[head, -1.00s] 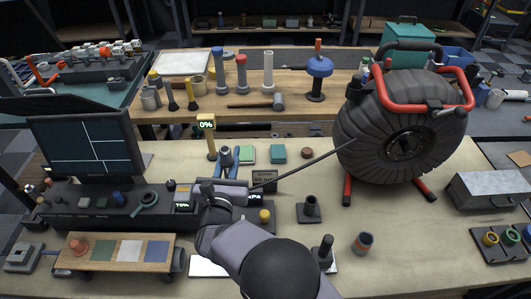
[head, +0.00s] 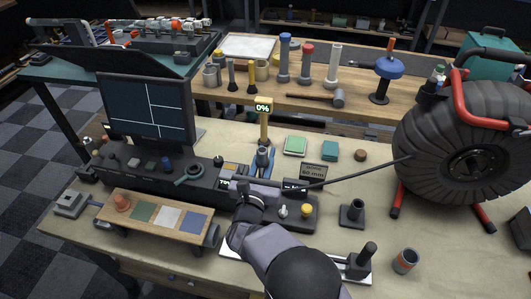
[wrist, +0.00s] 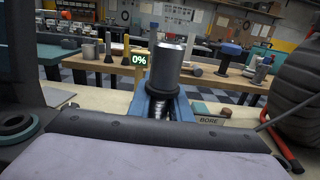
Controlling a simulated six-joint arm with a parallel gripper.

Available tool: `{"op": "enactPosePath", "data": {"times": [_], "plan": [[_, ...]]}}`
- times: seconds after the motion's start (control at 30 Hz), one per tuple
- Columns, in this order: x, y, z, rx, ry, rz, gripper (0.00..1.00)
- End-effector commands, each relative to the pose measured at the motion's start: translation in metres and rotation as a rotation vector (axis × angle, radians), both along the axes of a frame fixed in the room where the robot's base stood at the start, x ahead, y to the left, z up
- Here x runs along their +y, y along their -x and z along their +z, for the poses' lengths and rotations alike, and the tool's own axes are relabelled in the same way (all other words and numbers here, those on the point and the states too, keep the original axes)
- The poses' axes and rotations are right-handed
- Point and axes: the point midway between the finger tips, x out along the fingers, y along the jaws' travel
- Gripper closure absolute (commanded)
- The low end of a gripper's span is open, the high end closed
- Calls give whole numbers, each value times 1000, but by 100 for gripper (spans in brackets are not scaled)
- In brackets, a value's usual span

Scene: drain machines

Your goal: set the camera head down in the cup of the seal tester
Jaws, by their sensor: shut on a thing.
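The camera head (wrist: 167,68) is a grey metal cylinder with a coiled spring below it, standing upright in the wrist view. My gripper (head: 262,165) is shut on it with blue jaws, and they show in the wrist view (wrist: 155,106). In the head view the camera head (head: 262,153) is small and dark, above the bench behind the console. A dark box with a kPa display (head: 295,187), a yellow knob and a white fitting seems to be the seal tester. My arm covers part of it, and I cannot make out its cup.
A cable (head: 365,173) runs from the large black reel (head: 470,160) towards my gripper. A yellow post with a 0% display (head: 263,107) stands behind my gripper. A bore sign (head: 313,172), a green box (head: 295,146) and a dark stand (head: 352,212) are to the right.

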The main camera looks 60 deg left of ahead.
Motion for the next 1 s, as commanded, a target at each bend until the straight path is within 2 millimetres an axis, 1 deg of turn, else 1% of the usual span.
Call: {"op": "enactPosePath", "data": {"times": [0.03,0.1,0.4,0.63,1.0], "plan": [[0,0,-7,-1,-1,0,100],[0,0,-14,-2,-1,0,100],[0,0,-36,-1,-1,0,100],[0,0,-42,-1,-2,0,100],[0,0,-43,-1,-2,0,100]]}}
